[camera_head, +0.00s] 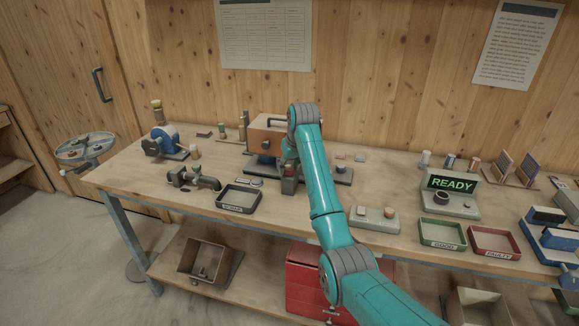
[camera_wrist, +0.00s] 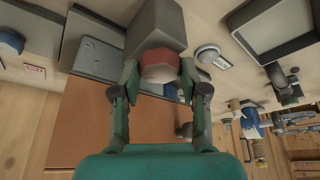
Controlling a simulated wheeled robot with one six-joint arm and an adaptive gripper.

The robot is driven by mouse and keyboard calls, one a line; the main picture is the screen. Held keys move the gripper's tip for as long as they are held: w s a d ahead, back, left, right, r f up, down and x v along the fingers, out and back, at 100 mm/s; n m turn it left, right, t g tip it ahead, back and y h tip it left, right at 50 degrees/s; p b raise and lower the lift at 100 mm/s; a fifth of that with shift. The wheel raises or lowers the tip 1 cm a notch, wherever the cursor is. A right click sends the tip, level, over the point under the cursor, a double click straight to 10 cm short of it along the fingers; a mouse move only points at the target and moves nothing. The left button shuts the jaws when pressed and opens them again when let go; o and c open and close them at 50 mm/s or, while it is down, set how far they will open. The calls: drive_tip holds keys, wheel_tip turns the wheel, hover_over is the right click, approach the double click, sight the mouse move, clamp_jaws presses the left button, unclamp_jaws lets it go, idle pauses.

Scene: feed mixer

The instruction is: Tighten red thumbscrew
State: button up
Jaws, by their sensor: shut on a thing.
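The red thumbscrew (camera_wrist: 159,66) shows in the wrist view as a faceted red knob on the end of a grey block (camera_wrist: 156,25). My gripper (camera_wrist: 159,76) has one dark green finger on each side of it and is shut on it. In the head view my gripper (camera_head: 289,160) is over the bench, in front of the orange-brown mixer box (camera_head: 266,135). The grey block (camera_head: 289,186) stands below it there. The thumbscrew itself is hidden or too small to tell in the head view.
A black-rimmed tray (camera_head: 238,198) and a dark pipe fitting (camera_head: 195,180) lie left of my gripper. A button box (camera_head: 374,219) and a READY display (camera_head: 450,190) stand to the right. Green (camera_head: 442,233) and red (camera_head: 494,241) trays sit near the front edge.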

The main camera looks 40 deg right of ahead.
drive_tip(key=m+h, duration=0.1)
drive_tip(key=m, duration=0.3)
drive_tip(key=shift+a+g, duration=0.15)
drive_tip(key=shift+g, duration=0.15)
drive_tip(key=shift+w+m+g+h, duration=0.1)
drive_tip(key=shift+m+g+h, duration=0.2)
drive_tip(key=shift+m+h, duration=0.8)
drive_tip(key=shift+m+y, duration=0.4)
drive_tip(key=shift+m, duration=0.2)
drive_tip(key=o, duration=1.1)
drive_tip(key=shift+o, duration=0.2)
drive_tip(key=v, duration=0.7)
drive_tip(key=shift+r, duration=0.25)
